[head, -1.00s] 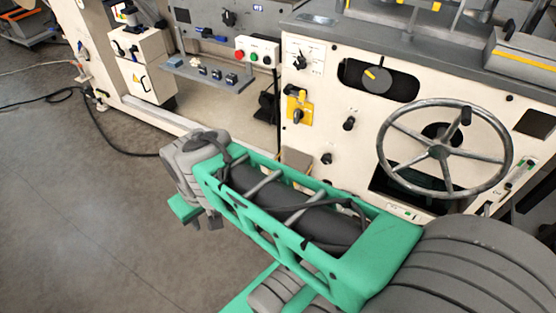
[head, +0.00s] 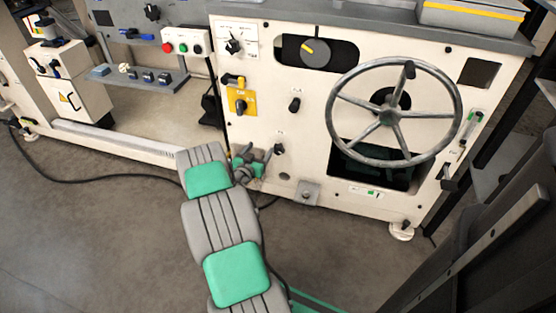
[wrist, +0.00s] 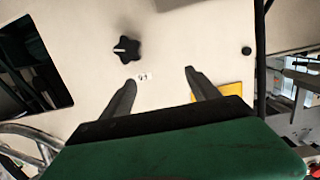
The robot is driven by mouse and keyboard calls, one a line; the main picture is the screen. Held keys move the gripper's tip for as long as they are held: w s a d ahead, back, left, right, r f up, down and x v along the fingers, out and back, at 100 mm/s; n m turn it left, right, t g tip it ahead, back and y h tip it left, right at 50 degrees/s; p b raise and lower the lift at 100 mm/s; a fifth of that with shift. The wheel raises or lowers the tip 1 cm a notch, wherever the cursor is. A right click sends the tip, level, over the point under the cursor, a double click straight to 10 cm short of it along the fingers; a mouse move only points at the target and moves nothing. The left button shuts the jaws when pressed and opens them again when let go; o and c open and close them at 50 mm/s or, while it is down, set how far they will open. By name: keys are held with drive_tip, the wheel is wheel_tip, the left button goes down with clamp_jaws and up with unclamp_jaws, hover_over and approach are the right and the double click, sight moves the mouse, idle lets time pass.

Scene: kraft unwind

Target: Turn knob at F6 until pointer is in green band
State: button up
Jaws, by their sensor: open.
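Several black knobs sit on the cream machine panel; the labels are too small to read, so I cannot tell which one is F6. A small lower knob (head: 279,148) has a label above it, and another knob (head: 294,104) sits higher. In the wrist view a black star-shaped knob (wrist: 124,49) with a light mark stands beside a small label. My gripper (head: 258,160) is close to the lower knob, apart from it. The wrist view shows its two fingers (wrist: 158,78) spread and empty. Small green marks show on a strip (head: 368,192) below the handwheel; no pointer is readable there.
A large spoked handwheel (head: 392,114) stands out from the panel on the right. A yellow-plated switch (head: 241,103) and a selector (head: 233,46) are to the left. A round dial with a yellow pointer (head: 314,52) is above.

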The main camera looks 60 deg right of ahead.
drive_tip(key=h, duration=0.1)
approach(278, 152)
drive_tip(key=d, duration=0.3)
drive_tip(key=shift+n+t, duration=0.4)
drive_tip(key=d+b, duration=0.1)
drive_tip(key=d, duration=0.1)
drive_tip(key=w+d+b, duration=0.1)
drive_tip(key=d, duration=0.4)
drive_tip(key=shift+w+d+f+b, duration=0.15)
drive_tip(key=shift+d+f+b, duration=0.1)
drive_tip(key=shift+d+b, duration=0.15)
drive_tip(key=c, duration=1.4)
